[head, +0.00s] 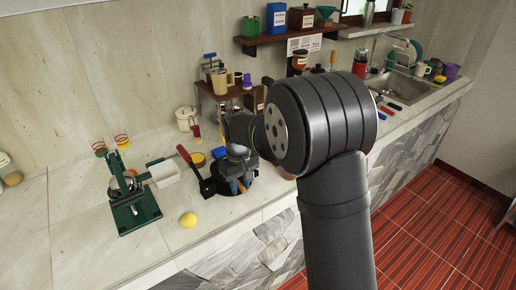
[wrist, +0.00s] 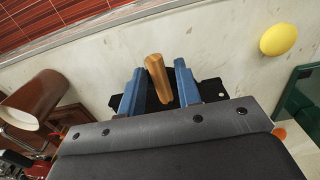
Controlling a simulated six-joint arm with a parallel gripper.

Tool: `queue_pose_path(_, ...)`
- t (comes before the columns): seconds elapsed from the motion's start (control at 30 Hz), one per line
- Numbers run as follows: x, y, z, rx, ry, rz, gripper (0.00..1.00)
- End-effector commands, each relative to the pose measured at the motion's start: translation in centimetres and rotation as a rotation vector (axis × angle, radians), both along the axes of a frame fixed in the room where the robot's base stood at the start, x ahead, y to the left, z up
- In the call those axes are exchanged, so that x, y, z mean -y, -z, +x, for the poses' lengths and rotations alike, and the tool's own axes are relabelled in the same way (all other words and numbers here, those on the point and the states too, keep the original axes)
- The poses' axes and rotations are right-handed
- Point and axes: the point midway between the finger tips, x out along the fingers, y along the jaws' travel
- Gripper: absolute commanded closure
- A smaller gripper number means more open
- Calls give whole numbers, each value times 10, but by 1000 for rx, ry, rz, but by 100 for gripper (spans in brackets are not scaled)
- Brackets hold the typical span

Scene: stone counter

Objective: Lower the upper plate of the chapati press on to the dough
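The black chapati press (head: 213,188) appears to sit near the counter's front edge in the head view, partly hidden by my arm. A red-ended lever (head: 184,154) rises at its left. A wooden handle (wrist: 158,78) stands between my blue fingers in the wrist view, above dark metal (wrist: 210,90). My gripper (head: 238,178) is over the press, pointing down; its fingertips also show in the wrist view (wrist: 158,85). The fingers are apart, one on each side of the handle, with dark gaps visible beside it. The plates' exact pose and any dough are hidden.
A green lever device (head: 135,212) stands to the left. A yellow ball (head: 188,220) lies between it and the press. A white tray (head: 163,174) and a wooden stand (head: 225,92) are behind. The counter's front edge is close.

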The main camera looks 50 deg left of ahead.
Motion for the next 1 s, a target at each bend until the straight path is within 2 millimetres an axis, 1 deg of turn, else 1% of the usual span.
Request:
queue_pose_path(0.17,-1,-5,0,1,0,2,69)
queue_pose_path(0.7,-1,-47,0,1,0,3,69)
queue_pose_path(1.0,0,-51,0,0,0,1,69)
